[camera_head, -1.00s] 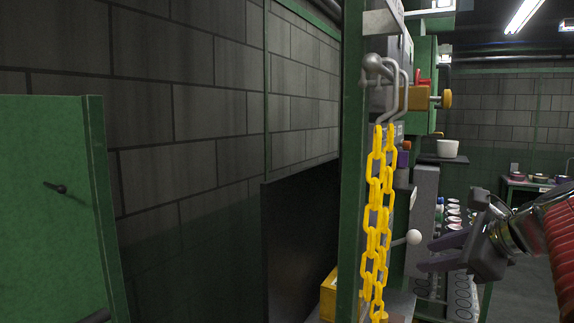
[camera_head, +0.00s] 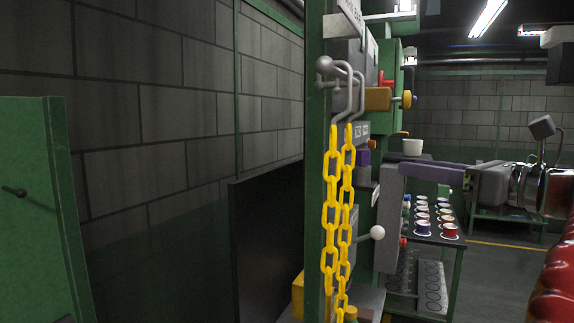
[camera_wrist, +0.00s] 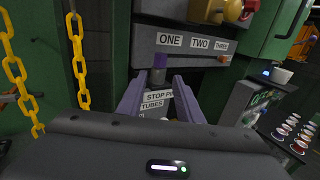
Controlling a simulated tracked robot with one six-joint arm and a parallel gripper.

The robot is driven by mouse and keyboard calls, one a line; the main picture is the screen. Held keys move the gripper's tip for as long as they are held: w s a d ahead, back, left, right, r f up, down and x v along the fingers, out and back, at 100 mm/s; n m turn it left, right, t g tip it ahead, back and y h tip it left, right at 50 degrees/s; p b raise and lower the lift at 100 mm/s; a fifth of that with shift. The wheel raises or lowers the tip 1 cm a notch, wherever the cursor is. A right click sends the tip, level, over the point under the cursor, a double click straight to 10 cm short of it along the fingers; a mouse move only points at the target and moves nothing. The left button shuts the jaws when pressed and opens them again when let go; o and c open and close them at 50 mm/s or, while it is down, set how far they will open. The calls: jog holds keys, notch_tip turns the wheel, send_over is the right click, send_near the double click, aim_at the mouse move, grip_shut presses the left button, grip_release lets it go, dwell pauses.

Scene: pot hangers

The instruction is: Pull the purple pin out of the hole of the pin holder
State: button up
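The purple pin (camera_wrist: 159,61) shows as a purple head on a grey lower part, under the grey pin holder (camera_wrist: 150,50) with the labels ONE, TWO and THREE. In the head view the purple pin (camera_head: 363,157) is a small block beside the yellow chain. My gripper (camera_wrist: 158,81) is open, with two purple fingers spread left and right below the pin in the wrist view. The pin appears ahead between the fingertips, with no contact visible. In the head view my gripper (camera_head: 402,168) points left toward the pin. How deep the pin sits in its hole cannot be told.
A yellow chain (camera_head: 332,205) hangs left of the pin. A white-knobbed lever (camera_head: 377,232) and a grey upright panel (camera_head: 388,220) are close below. An orange pin (camera_wrist: 223,59) is on the right. A white cup (camera_head: 412,147) stands behind.

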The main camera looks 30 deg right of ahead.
aim_at(365, 152)
jog(key=shift+w+a, duration=0.3)
jog(key=shift+w, duration=2)
jog(key=shift+w+a, duration=0.3)
jog(key=shift+w, duration=1.95)
jog(key=shift+w+a, duration=0.3)
jog(key=shift+w, duration=2)
jog(key=shift+c, duration=0.2)
grip_shut()
jog(key=shift+r, duration=0.8)
jog(key=shift+r, duration=0.5)
jog(key=shift+r, duration=0.2)
jog(key=shift+r, duration=0.7)
